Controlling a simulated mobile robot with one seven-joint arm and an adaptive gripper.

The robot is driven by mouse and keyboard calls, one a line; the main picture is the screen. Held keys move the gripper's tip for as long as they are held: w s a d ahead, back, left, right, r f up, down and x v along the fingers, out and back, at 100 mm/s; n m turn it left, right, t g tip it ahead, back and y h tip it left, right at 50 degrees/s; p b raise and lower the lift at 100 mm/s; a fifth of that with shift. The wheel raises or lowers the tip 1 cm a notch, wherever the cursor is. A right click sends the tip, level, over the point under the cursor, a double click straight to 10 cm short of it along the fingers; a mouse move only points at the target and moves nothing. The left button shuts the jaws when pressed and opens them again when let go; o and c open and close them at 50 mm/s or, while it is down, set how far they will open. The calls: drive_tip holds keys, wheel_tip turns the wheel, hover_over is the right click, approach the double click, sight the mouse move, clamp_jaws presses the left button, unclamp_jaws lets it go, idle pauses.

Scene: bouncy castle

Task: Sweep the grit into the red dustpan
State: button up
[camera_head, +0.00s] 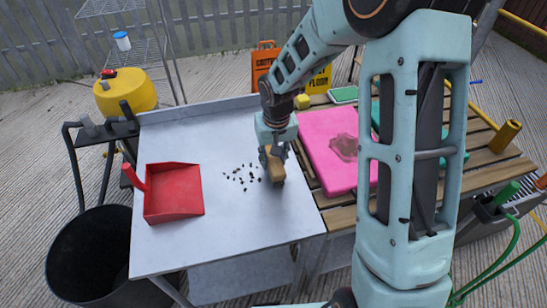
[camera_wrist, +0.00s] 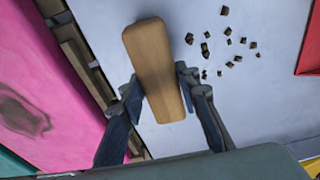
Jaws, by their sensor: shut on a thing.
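The red dustpan (camera_head: 173,192) lies on the left part of the grey metal table, its handle toward the upper left. A corner of it shows in the wrist view (camera_wrist: 309,45). The grit (camera_head: 243,177) is a loose scatter of dark bits on the table between the dustpan and my gripper; it also shows in the wrist view (camera_wrist: 225,48). My gripper (camera_head: 273,160) is shut on a wooden-backed brush (camera_head: 275,168), just right of the grit. In the wrist view the brush's wooden back (camera_wrist: 155,70) sits between the fingers (camera_wrist: 160,95). Its bristles are hidden.
A pink board with a dark stain (camera_head: 338,150) lies on the slatted wooden bench right of the metal table (camera_head: 225,240). A black bucket (camera_head: 95,255) stands at the lower left, a yellow container (camera_head: 126,95) behind it. The table's front is clear.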

drive_tip(key=shift+f, duration=0.15)
drive_tip(key=shift+s+a+b, duration=0.2)
drive_tip(key=shift+a+b, duration=0.25)
drive_tip(key=shift+a, duration=0.55)
drive_tip(key=shift+s+a+b, duration=0.2)
drive_tip(key=shift+a+b, duration=0.25)
drive_tip(key=shift+a, duration=0.55)
drive_tip(key=shift+s+a+b, duration=0.2)
drive_tip(key=shift+a+b, duration=0.15)
drive_tip(key=shift+a, duration=0.65)
drive_tip(key=shift+s+a+b, duration=0.2)
drive_tip(key=shift+a+b, duration=0.15)
drive_tip(key=shift+a, duration=0.6)
drive_tip(key=shift+a, duration=0.1)
drive_tip(key=shift+s+a+b, duration=0.2)
drive_tip(key=shift+a+b, duration=0.1)
drive_tip(key=shift+a, duration=0.65)
drive_tip(key=shift+s+a+b, duration=0.2)
drive_tip(key=shift+a+b, duration=0.1)
drive_tip(key=shift+a, duration=0.6)
drive_tip(key=shift+a, duration=0.1)
drive_tip(key=shift+s+a+b, duration=0.2)
drive_tip(key=shift+a+b, duration=0.05)
drive_tip(key=shift+a, duration=0.7)
drive_tip(key=shift+s+a+b, duration=0.2)
drive_tip(key=shift+a+b, duration=0.05)
drive_tip(key=shift+a, duration=0.65)
